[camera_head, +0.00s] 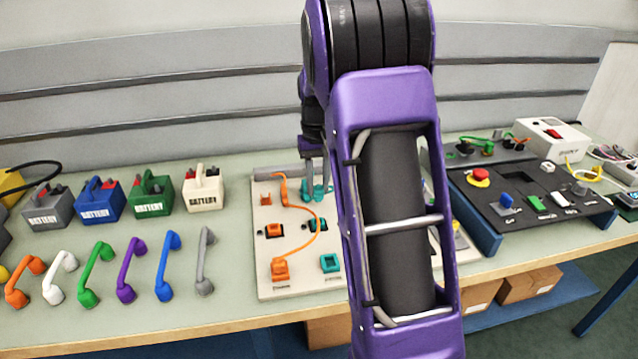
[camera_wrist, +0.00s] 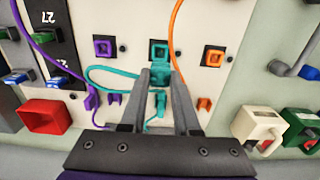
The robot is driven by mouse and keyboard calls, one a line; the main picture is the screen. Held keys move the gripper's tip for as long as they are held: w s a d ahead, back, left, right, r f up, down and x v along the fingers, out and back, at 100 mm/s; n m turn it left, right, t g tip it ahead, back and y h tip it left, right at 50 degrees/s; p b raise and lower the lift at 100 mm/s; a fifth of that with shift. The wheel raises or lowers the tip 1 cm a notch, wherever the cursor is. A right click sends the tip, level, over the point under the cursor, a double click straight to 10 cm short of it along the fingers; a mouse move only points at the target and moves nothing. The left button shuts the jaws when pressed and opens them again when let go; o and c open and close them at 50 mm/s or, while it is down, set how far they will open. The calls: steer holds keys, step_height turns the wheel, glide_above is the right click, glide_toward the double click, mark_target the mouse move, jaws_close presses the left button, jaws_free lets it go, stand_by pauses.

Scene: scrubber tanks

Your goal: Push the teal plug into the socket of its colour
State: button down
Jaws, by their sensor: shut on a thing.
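My gripper (camera_wrist: 160,80) is shut on the teal plug (camera_wrist: 159,78) between its fingertips, with a teal cable looping off to the left in the wrist view. In the head view the plug is a teal shape (camera_head: 318,189) at the top of the pale board, partly hidden by my arm. The teal socket (camera_wrist: 158,50) on its black square lies just beyond the fingertips in the wrist view. It also shows in the head view (camera_head: 318,225), below the plug and apart from it. Contact between plug and board cannot be told.
The pale board (camera_head: 262,215) also has an orange socket (camera_head: 273,231) and a loose orange cable (camera_head: 318,236). In the wrist view a purple socket (camera_wrist: 102,47) is at the left. Batteries (camera_head: 151,196) and coloured handles (camera_head: 168,265) stand left of the board; a black switch panel (camera_head: 540,180) is right.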

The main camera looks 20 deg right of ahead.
mark_target(318, 201)
steer(key=shift+f, duration=0.1)
stand_by(0.3)
steer(key=shift+f+b, duration=1.55)
steer(key=shift+f, duration=1.2)
steer(key=shift+f, duration=0.1)
steer(key=shift+f+b, duration=0.3)
steer(key=shift+f, duration=0.55)
steer(key=shift+c, duration=0.4)
jaws_free()
steer(key=shift+r, duration=0.15)
step_height(318, 201, up, 8)
steer(key=p, duration=0.6)
steer(key=shift+r, duration=0.1)
steer(key=shift+a, duration=0.1)
